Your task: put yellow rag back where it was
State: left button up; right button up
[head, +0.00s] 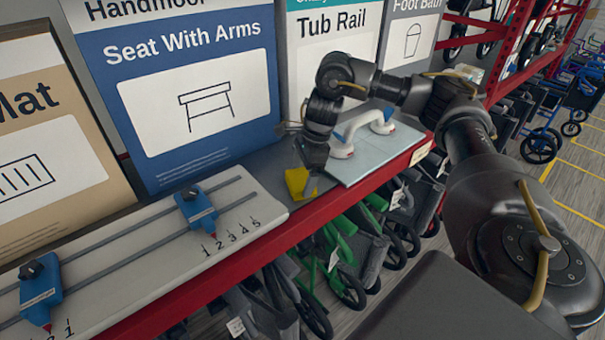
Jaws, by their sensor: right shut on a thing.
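The yellow rag (297,182) is a small bright yellow cloth at the shelf's front part, between the white rail board and the pale tile board. My right gripper (309,172) is over it, pointing down, and is shut on the rag. The fingertips are partly hidden by the wrist, and I cannot tell whether the rag touches the shelf. My left gripper is not in view.
A white board with blue sliders (197,207) and numbers lies at left. A pale tile board with a white grab rail (362,128) is at right. Boxes, including a blue one (190,90), stand behind.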

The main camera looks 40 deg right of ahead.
jog(key=o, duration=0.6)
jog(key=shift+f, duration=0.1)
jog(key=p+v, duration=0.2)
jog(key=v, duration=1)
jog(key=shift+a+p, duration=0.1)
jog(key=shift+p, duration=0.2)
